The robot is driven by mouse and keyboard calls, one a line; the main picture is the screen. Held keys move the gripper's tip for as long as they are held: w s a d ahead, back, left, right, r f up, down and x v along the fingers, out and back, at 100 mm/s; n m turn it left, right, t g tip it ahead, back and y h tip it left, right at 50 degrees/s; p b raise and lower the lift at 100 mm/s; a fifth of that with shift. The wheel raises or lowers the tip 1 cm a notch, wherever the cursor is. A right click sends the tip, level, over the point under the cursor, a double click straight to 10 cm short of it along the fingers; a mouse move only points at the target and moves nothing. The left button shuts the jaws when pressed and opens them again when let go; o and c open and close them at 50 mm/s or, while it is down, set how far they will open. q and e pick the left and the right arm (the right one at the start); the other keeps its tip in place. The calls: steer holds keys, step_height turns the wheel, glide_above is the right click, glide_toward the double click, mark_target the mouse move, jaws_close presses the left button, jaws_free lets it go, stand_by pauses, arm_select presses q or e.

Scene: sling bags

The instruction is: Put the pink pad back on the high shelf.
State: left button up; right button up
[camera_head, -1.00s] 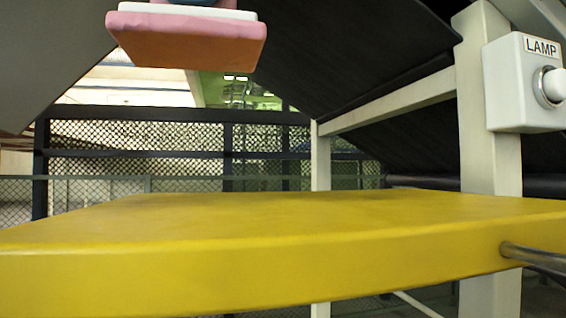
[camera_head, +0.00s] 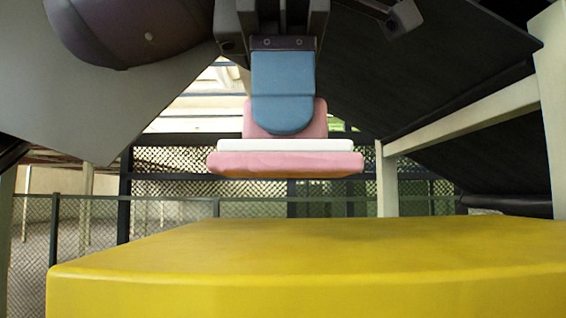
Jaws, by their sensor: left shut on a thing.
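The pink pad (camera_head: 285,163) hangs in the air in the upper middle, roughly level, with a white layer on top and an upright pink part behind a blue finger. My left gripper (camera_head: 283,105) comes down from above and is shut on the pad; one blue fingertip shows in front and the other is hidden. A yellow slab (camera_head: 320,250), which looks like the high shelf, fills the lower part of the view. The pad appears above the shelf's far edge, apart from it in the picture. My right gripper is not in view.
A pale post (camera_head: 552,100) and a slanting beam (camera_head: 465,115) stand at the right under a dark sloping panel (camera_head: 440,60). A mesh fence (camera_head: 170,190) runs behind. The shelf's visible top is bare.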

mark_target(283, 165)
arm_select(q)
steer(key=shift+f, duration=2.05)
steer(key=shift+f, duration=0.15)
steer(key=o, duration=0.8)
step_height(283, 165, up, 11)
steer(key=shift+r, duration=0.65)
